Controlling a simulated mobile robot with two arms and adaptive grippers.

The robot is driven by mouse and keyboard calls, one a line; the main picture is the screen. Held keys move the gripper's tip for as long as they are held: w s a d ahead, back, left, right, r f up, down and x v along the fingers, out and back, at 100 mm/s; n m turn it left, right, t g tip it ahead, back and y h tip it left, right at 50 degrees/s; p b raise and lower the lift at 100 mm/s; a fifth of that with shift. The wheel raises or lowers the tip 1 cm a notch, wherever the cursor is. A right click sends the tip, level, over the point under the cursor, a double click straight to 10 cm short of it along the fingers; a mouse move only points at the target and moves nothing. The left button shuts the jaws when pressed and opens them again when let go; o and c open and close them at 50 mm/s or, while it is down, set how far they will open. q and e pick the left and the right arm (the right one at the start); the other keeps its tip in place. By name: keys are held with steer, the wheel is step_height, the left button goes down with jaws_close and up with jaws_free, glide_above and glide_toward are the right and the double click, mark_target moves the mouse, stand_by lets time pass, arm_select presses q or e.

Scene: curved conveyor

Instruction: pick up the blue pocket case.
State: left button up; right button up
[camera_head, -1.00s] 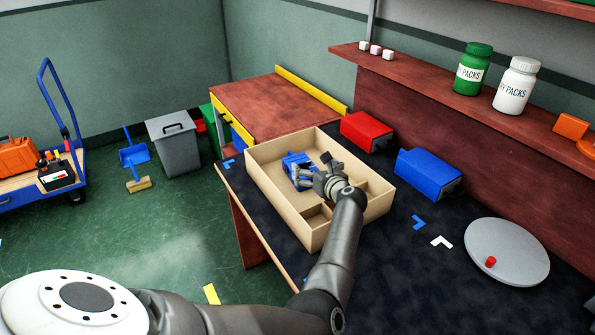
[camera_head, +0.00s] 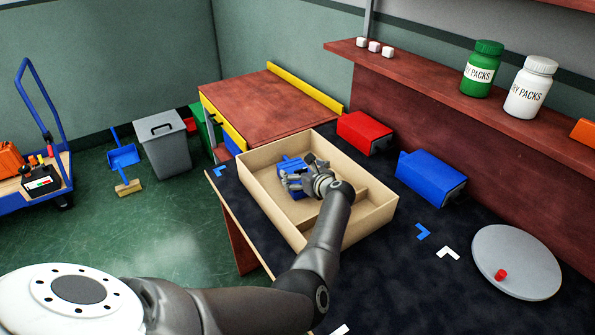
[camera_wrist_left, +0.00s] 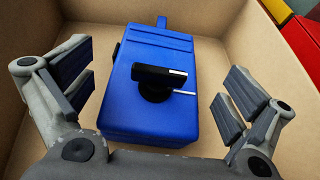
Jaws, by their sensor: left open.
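The blue pocket case (camera_head: 290,163) lies inside a tan open box (camera_head: 265,205), near its far left end. In the wrist view the case (camera_wrist_left: 152,110) shows a black handle-like fitting on its face and a small blue loop at its far end. My left gripper (camera_head: 303,180) is over the case, inside the box walls. In the wrist view its fingers (camera_wrist_left: 157,90) are spread open, one on each side of the case, with gaps visible on both sides. In the head view the gripper hides part of the case. My right gripper is not in view.
The tan box has low inner dividers (camera_head: 350,196). A red box (camera_head: 364,132) and a larger blue box (camera_head: 430,177) stand behind it on the dark table. A grey round disc (camera_head: 520,262) with a red knob lies at right. A shelf with bottles (camera_head: 482,70) is above.

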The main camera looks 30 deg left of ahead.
arm_select(q)
steer(key=shift+w+a+f, duration=0.5)
steer(key=shift+a+f, duration=0.2)
steer(key=shift+s+d+r, duration=0.1)
steer(key=shift+s+r, duration=0.05)
steer(key=shift+r, duration=0.05)
steer(key=shift+s+d+r, duration=0.2)
steer(key=shift+s+r, duration=0.05)
steer(key=shift+r, duration=0.05)
steer(key=shift+c, duration=0.9)
steer(key=shift+d+r, duration=0.1)
steer(key=shift+d, duration=0.05)
steer(key=shift+c, duration=2.5)
steer(key=shift+f, duration=0.2)
steer(key=shift+c, duration=2)
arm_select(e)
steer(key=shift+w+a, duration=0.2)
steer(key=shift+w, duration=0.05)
